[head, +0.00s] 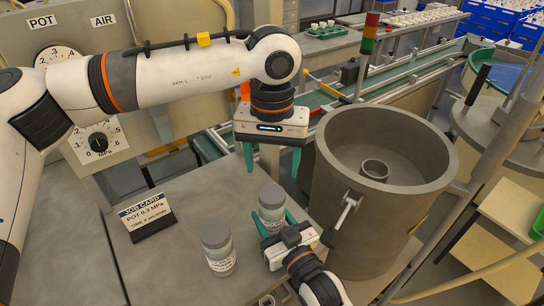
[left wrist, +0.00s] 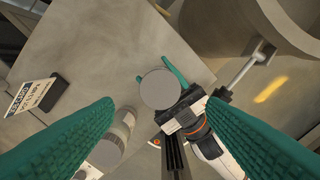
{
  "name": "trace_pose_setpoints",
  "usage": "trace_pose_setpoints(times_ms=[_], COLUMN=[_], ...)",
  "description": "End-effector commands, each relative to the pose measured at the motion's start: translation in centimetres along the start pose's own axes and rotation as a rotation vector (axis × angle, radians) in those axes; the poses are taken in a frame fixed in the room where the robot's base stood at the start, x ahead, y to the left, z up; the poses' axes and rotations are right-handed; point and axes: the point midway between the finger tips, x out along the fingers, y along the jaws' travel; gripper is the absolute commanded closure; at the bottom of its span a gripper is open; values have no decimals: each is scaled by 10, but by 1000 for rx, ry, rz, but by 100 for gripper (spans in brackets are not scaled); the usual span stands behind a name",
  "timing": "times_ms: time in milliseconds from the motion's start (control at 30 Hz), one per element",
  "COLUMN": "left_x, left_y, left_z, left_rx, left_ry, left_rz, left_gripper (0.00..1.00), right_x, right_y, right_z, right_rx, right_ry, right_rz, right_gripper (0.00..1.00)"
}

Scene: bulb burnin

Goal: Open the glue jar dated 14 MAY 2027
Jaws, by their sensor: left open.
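Two grey-lidded glue jars with pale labels stand on the grey bench. The front jar (head: 219,254) is upright and free; it also shows in the left wrist view (left wrist: 112,135). The back jar (head: 271,205) is upright between the teal fingers of my right gripper (head: 275,222), which appear to press on its sides. Its round lid (left wrist: 160,89) is on and faces my left wrist camera. My left gripper (head: 271,172) points down, open and empty, above the back jar, with the lid between its fingers in the left wrist view. The dates on the labels are too small to read.
A job card (head: 147,215) reading POT 0.3 MPa stands at the left of the bench. A large grey open pot (head: 330,165) stands close to the right of the back jar. Gauges (head: 98,143) are on the panel at left. The left middle of the bench is clear.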

Motion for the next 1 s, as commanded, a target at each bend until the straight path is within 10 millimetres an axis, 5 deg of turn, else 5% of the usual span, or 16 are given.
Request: trace_pose_setpoints(times_ms=[433, 867, 1000], left_x=[63, 75, 74], left_y=[0, 0, 0], left_z=[0, 0, 0], left_rx=[0, 0, 0], left_ry=[1, -1, -1], left_rz=[0, -1, -1], left_gripper=[35, 35, 56], right_x=[0, 0, 0], right_y=[0, 0, 0], right_z=[0, 0, 0], right_rx=[0, 0, 0], right_ry=[1, 0, 0], right_rz=[0, 0, 0], right_gripper=[100, 100, 100])
